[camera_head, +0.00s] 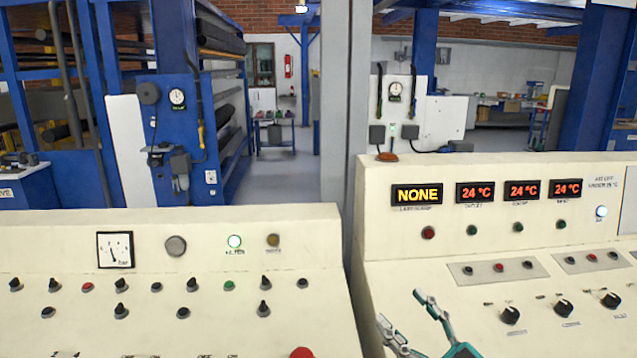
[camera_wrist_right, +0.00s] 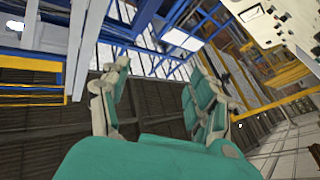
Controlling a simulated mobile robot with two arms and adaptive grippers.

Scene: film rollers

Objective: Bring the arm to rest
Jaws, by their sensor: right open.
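My right gripper (camera_head: 408,322) shows at the bottom of the head view, in front of the right control console (camera_head: 400,235). Its two fingers are spread apart with nothing between them. In the right wrist view the same gripper (camera_wrist_right: 160,75) is open and empty, with blue frames and a dark ribbed surface behind it. I cannot see it touching the console. My left gripper is not in the head view.
A left console (camera_head: 60,240) with several knobs and a gauge stands beside the right one. The right console has lit displays (camera_head: 417,194) and knobs (camera_head: 510,315). Blue machine frames (camera_head: 180,90) and a grey post (camera_head: 346,100) stand behind.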

